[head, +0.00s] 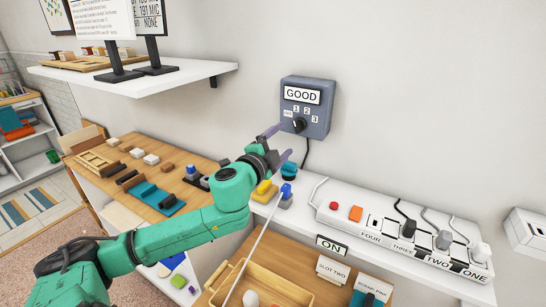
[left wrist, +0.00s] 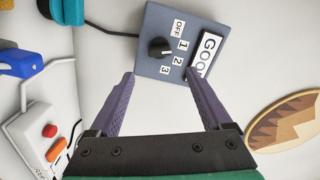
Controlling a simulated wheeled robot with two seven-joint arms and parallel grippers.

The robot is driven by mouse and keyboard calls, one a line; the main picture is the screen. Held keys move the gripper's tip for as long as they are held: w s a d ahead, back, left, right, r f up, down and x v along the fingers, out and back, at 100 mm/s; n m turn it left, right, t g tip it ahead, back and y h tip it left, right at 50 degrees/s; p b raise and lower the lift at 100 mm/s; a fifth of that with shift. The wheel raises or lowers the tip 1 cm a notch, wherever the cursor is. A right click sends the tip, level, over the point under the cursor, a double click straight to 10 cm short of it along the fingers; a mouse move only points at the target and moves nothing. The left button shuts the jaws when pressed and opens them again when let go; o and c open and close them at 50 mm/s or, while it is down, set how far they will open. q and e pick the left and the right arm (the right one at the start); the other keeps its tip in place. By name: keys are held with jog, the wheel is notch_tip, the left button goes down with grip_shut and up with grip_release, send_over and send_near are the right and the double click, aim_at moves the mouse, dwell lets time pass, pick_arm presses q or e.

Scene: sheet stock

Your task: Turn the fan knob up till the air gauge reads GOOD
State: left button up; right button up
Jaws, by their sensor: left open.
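The grey fan box (head: 318,126) is on the wall, with a black knob (head: 299,125) and marks OFF, 1, 2 and 3. Its air gauge (head: 301,95) reads GOOD. In the left wrist view the knob (left wrist: 158,49) has its pointer on the side of 1 and 2; I cannot tell exactly which. The gauge (left wrist: 209,52) is partly behind a finger there. My left gripper (head: 284,140) is open and empty, just below and left of the box in the head view. Its fingers (left wrist: 160,82) are spread, with the knob clear of them. My right gripper is not in view.
A white shelf (head: 345,223) below holds a power strip (head: 395,235) with several plugs. A wooden tray (head: 233,280) and cards are in front. A wooden bench (head: 130,178) with blocks is at left. The wall around the box is clear.

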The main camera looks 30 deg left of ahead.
pick_arm(q)
jog(key=s, duration=0.2)
jog(key=s+b, duration=0.1)
jog(key=s, duration=0.2)
jog(key=shift+d, duration=0.2)
jog(key=shift+w, duration=0.1)
dwell(4.0)
